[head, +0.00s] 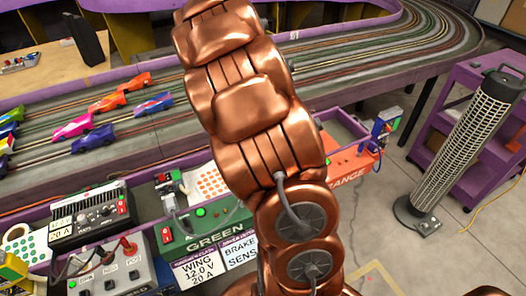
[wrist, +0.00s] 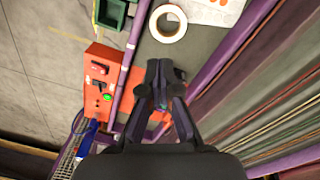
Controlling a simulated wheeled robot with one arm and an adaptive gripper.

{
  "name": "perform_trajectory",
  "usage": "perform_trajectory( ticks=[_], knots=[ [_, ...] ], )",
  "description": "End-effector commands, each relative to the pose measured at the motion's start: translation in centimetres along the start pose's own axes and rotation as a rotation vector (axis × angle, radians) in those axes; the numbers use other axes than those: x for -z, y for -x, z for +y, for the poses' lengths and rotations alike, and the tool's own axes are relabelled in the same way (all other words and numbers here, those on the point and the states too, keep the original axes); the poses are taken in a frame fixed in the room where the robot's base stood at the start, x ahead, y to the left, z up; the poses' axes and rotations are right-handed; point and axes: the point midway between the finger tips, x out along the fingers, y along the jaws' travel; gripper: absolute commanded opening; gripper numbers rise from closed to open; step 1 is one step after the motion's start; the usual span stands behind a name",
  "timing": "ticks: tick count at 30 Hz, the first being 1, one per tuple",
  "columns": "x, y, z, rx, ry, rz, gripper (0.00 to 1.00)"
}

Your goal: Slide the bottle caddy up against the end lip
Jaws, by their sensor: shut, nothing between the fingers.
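I cannot pick out a bottle caddy for certain in either view. A small dark green open box (wrist: 112,13) shows at the top of the wrist view, cut by the frame edge; I cannot tell whether it is the caddy. My gripper (wrist: 163,78) is in the middle of the wrist view, shut and empty, over the grey shelf with the purple edge. I cannot tell its height above the shelf. An end lip is not clearly seen. In the head view my copper arm fills the middle and hides what is behind it; the gripper does not show there.
An orange control box (wrist: 100,85) stands left of the gripper, with a roll of tape (wrist: 168,23) above. In the head view are a green control box (head: 205,232), slot cars (head: 92,139) on the track and a tower fan (head: 465,150) at right.

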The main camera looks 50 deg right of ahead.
Motion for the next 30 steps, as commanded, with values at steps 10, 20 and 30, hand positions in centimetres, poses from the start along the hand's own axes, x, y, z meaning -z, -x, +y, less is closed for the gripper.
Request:
perform_trajectory(
  ticks=[10,20,30],
  knots=[
    [8.4,-7.7,-3.7,0.028,-0.332,-0.027,0.00],
    [10.5,-10.2,-4.7,0.044,-0.427,-0.045,0.00],
    [10.2,-15.0,-4.8,0.040,-0.428,-0.047,0.00]
  ],
)
